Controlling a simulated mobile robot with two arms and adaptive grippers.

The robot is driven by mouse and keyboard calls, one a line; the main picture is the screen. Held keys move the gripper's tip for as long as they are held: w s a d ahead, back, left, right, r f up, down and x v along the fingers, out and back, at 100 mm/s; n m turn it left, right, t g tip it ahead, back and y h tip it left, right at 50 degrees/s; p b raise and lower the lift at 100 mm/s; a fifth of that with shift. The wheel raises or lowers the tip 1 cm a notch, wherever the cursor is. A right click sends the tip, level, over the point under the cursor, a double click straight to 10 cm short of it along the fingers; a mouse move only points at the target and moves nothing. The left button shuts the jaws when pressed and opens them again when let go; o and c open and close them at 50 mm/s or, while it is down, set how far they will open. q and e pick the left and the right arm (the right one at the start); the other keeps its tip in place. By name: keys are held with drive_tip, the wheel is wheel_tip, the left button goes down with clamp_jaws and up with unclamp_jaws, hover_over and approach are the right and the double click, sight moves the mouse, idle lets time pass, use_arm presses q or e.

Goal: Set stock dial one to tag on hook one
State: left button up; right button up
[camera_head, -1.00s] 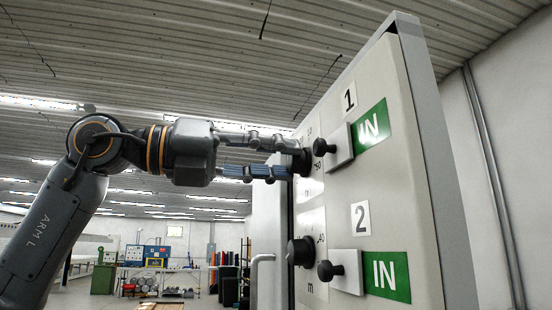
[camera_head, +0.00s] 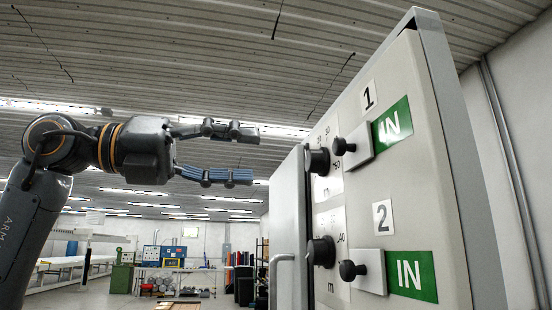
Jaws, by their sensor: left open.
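Stock dial one is the upper black knob (camera_head: 317,161) on the light grey panel (camera_head: 424,180), beside the printed 1 (camera_head: 369,95). Its scale plate shows a few numbers, partly hidden by the knob; the knob's pointer setting cannot be read. My left gripper (camera_head: 252,155) is open and empty, to the left of this dial and apart from it. My right gripper is not in view. I see no tag or hook that I can make out.
A second black dial (camera_head: 321,251) sits below by the printed 2 (camera_head: 382,214). Black peg knobs on white plates (camera_head: 360,147) sit beside green IN signs (camera_head: 392,124). A grey door with a handle (camera_head: 281,277) stands left of the panel.

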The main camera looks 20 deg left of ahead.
use_arm(q)
drive_tip(key=shift+v, duration=2.1)
